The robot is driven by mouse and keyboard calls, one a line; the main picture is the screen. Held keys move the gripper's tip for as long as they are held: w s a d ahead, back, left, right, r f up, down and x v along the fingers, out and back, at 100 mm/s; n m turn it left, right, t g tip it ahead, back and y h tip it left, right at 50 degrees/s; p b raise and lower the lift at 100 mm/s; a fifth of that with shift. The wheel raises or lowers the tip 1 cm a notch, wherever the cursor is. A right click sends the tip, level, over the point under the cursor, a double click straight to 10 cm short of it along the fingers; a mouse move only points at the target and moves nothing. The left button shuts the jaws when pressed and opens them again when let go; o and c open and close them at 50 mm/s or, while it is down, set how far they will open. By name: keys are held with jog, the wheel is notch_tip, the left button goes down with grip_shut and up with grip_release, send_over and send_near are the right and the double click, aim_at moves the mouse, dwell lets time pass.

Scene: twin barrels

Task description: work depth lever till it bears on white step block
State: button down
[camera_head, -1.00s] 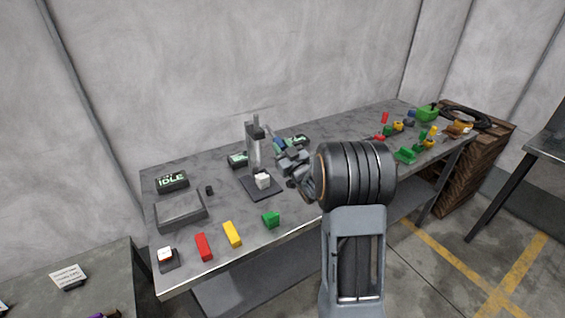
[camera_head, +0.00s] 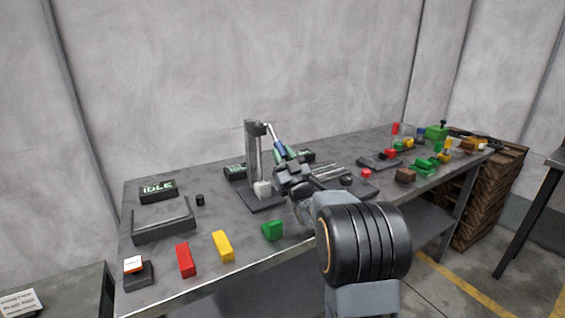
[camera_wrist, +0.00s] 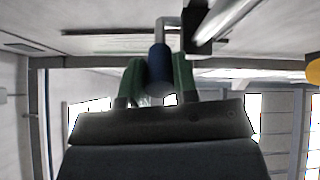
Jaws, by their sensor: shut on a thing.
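The press stand has a grey upright column (camera_head: 252,150) on a dark base plate. The white step block (camera_head: 263,188) sits on that plate at the column's foot. The depth lever (camera_head: 270,133) is a thin pale rod leaving the dark head at the column's top, sloping down right to a blue grip (camera_head: 279,149). My gripper (camera_head: 282,152) is shut on the blue grip, its green fingers on either side. In the wrist view, the blue grip (camera_wrist: 159,65) stands between the fingers, its bent rod above. The head appears well above the block; any contact under it cannot be made out.
A green block (camera_head: 272,230), a yellow block (camera_head: 223,246) and a red block (camera_head: 186,260) lie along the front edge. A grey tray (camera_head: 164,222) and an IDLE display (camera_head: 158,191) are at left. Several coloured parts crowd the right end.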

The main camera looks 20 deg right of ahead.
dwell(0.4)
jog(key=c, duration=0.9)
grip_release()
jog(key=shift+s+f, duration=0.2)
jog(key=shift+f, duration=0.05)
jog(key=s, duration=0.4)
jog(key=s+d, duration=0.1)
jog(key=s, duration=0.7)
jog(key=shift+s+d+f, duration=0.15)
jog(key=shift+s+d, duration=0.1)
